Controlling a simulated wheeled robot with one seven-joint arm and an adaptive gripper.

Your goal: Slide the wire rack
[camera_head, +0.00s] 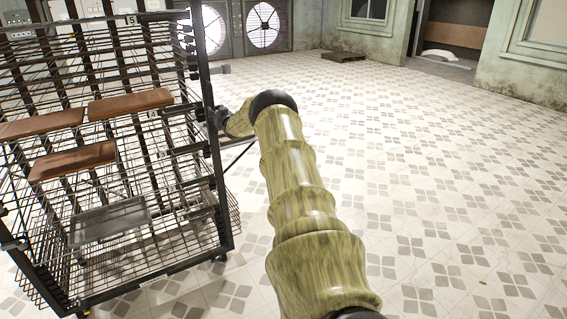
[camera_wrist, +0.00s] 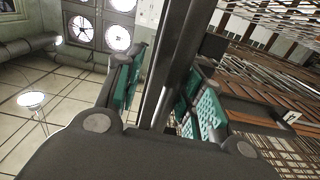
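The wire rack (camera_head: 221,183) is a tall dark metal frame with many thin wire shelves, standing upright at the left of the head view. It also shows at the right of the wrist view (camera_wrist: 262,103). My gripper (camera_head: 217,120) is at the rack's right side, small and partly hidden by my arm in the head view. In the wrist view, my gripper's (camera_wrist: 165,95) two teal-padded fingers stand on either side of a dark upright bar (camera_wrist: 179,60). A gap shows between the left finger and the bar. Contact on the right side is unclear.
Brown curved boards (camera_head: 75,159) lie on the rack's shelves, with a grey tray (camera_head: 110,219) lower down. Large round fans (camera_head: 263,25) stand at the back wall. A small wooden pallet (camera_head: 343,57) lies far back. The tiled floor (camera_head: 440,170) at the right is clear.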

